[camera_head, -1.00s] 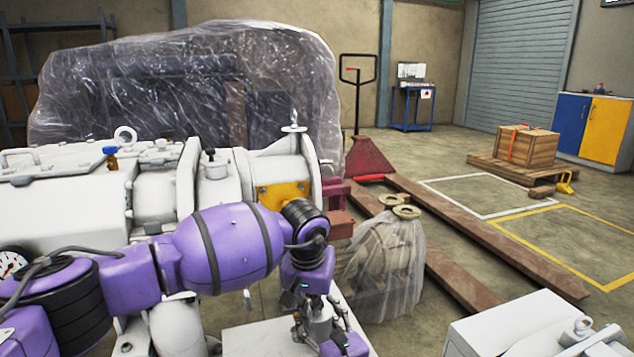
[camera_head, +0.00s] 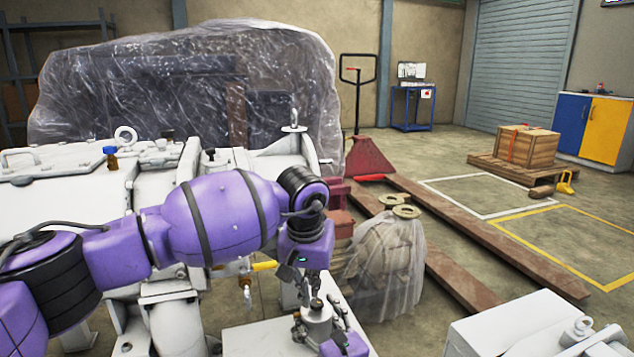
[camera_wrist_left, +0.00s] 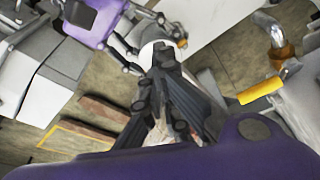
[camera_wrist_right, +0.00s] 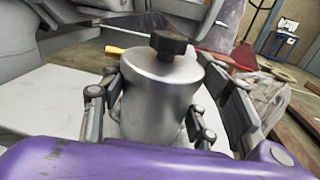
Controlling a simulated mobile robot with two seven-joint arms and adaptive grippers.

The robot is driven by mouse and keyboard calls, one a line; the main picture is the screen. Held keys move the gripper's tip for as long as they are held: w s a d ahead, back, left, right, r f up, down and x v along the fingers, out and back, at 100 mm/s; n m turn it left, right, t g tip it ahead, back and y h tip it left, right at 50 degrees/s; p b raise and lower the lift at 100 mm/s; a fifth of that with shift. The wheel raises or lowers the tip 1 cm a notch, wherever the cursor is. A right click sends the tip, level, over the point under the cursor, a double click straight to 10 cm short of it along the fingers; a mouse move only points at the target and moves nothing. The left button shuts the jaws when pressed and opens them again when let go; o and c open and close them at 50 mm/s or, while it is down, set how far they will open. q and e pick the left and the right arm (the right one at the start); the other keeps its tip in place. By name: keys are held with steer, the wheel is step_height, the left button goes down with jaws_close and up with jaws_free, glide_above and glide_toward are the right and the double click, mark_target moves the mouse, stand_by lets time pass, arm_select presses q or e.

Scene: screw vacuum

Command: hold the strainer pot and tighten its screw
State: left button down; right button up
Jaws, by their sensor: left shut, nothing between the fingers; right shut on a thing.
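The strainer pot (camera_wrist_right: 155,100) is a silvery metal cylinder. It stands upright between the fingers of my right gripper (camera_wrist_right: 150,128), which is shut on its sides. A dark screw head (camera_wrist_right: 168,42) sticks up from the middle of the pot's top. In the head view the pot (camera_head: 318,325) is low in the middle, with my right gripper at its sides. My left gripper (camera_head: 313,284) is just above the pot, pointing down, shut and empty. In the left wrist view its fingers (camera_wrist_left: 165,58) hide the screw and part of the pot's pale top (camera_wrist_left: 152,50).
A big white machine (camera_head: 70,190) fills the left. A yellow-handled valve (camera_head: 264,266) is close to my left gripper. A plastic-wrapped object (camera_head: 390,260) stands right behind the pot. A white box (camera_head: 500,335) is at the lower right.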

mark_target(317, 305)
arm_select(q)
steer(key=shift+d, duration=0.1)
steer(key=shift+d+f, duration=0.1)
steer(key=shift+f, duration=2.95)
steer(key=shift+w+f, duration=0.1)
steer(key=shift+w, duration=0.3)
arm_select(e)
steer(key=shift+r, duration=0.1)
arm_select(q)
steer(key=shift+w+a, duration=0.15)
steer(key=shift+a, duration=0.1)
arm_select(e)
steer(key=shift+s, duration=0.1)
